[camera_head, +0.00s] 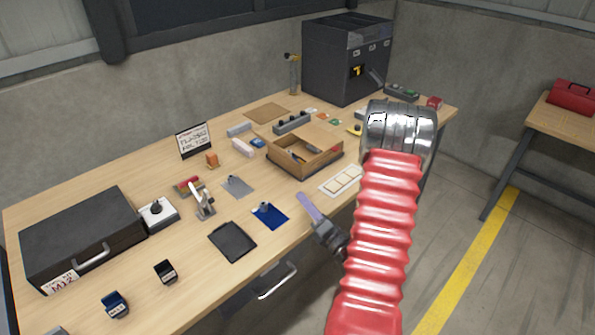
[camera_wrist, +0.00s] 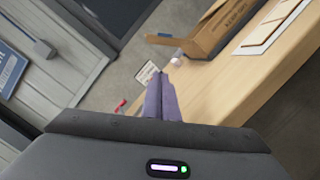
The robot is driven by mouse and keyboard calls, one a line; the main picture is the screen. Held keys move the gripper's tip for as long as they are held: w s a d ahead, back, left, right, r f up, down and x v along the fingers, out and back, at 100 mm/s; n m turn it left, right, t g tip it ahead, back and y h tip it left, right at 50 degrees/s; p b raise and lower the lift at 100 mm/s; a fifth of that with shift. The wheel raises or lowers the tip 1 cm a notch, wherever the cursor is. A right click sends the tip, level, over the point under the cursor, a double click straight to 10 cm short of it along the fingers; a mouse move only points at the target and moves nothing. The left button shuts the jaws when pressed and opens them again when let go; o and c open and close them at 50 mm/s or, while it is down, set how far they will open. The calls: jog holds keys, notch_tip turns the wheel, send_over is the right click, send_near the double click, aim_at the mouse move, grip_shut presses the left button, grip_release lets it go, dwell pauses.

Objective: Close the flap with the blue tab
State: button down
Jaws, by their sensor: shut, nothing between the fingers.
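An open brown cardboard carton (camera_head: 290,168) stands near the middle of the bench; its inside is partly visible. In the wrist view the carton (camera_wrist: 207,38) is at the upper right, and a flap (camera_wrist: 163,40) sticks out from its left side. A bluish patch shows at the flap's end, but it is too small to tell whether this is the blue tab. My gripper (camera_head: 305,202) is in front of the carton, apart from it, near the bench's front edge. Its purple fingers (camera_wrist: 160,98) are together and empty.
A white card strip (camera_head: 341,181) lies right of the carton. A blue plate (camera_head: 272,217) and a black tray (camera_head: 232,242) lie to the left of my gripper. A dark cabinet (camera_head: 335,65) stands at the back. A black case (camera_head: 85,235) is at far left.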

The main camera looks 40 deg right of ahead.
jog(key=shift+s+d+f, duration=0.1)
jog(key=shift+s, duration=0.35)
jog(key=w, duration=0.3)
jog(key=w+d+r, duration=0.1)
jog(key=w, duration=0.5)
jog(key=shift+w+d+r, duration=0.2)
jog(key=shift+w+d, duration=0.05)
jog(key=shift+w+d+r, duration=0.1)
jog(key=shift+d+r, duration=0.5)
jog(key=shift+d, duration=0.25)
jog(key=shift+w+d+r, duration=0.1)
jog(key=shift+d+r, duration=0.5)
jog(key=shift+d, duration=0.25)
jog(key=shift+w+r, duration=0.1)
jog(key=shift+w, duration=0.05)
